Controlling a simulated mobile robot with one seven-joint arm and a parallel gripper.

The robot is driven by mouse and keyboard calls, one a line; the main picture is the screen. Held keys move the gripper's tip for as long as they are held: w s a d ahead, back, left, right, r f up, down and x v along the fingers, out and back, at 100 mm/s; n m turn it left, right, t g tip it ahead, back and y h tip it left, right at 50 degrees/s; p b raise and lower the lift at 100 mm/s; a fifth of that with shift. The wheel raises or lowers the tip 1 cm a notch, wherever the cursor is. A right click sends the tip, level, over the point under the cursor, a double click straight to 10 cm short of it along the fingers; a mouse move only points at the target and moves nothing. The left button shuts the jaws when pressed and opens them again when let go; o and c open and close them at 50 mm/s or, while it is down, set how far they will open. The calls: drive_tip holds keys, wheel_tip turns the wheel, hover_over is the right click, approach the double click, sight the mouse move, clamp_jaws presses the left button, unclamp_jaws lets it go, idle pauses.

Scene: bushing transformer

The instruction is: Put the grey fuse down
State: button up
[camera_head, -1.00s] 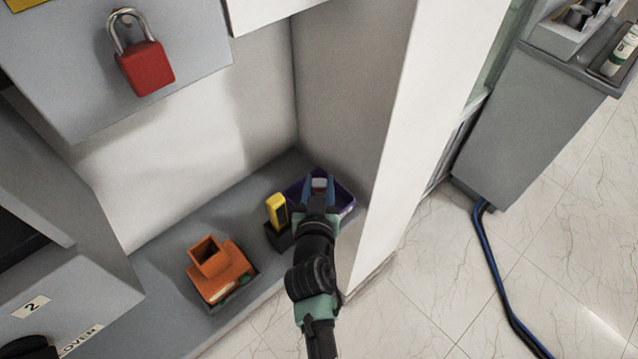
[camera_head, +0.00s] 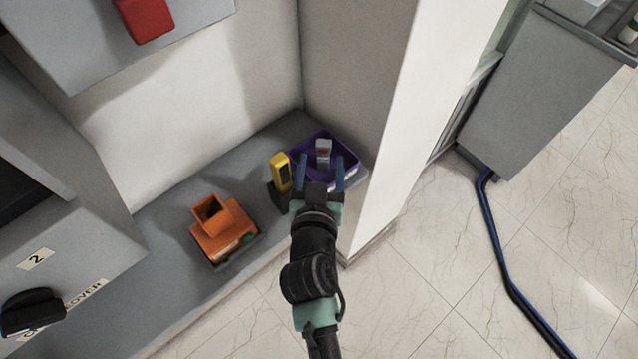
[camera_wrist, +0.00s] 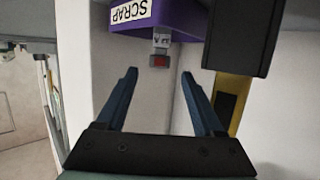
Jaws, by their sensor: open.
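The grey fuse (camera_head: 323,149), a small light grey block with a red part, shows at the purple box (camera_head: 349,158) in the head view. In the wrist view the fuse (camera_wrist: 160,42) appears between and beyond my fingertips, against the purple box (camera_wrist: 182,16) labelled SCRAP.
A yellow device (camera_head: 280,171) stands in a black holder (camera_head: 276,196) just left of my gripper. An orange device (camera_head: 222,230) sits further left on the grey shelf. A white cabinet wall (camera_head: 385,140) rises close on the right.

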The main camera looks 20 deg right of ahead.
drive_tip(key=shift+b+v, duration=0.35)
drive_tip(key=shift+v, duration=2.35)
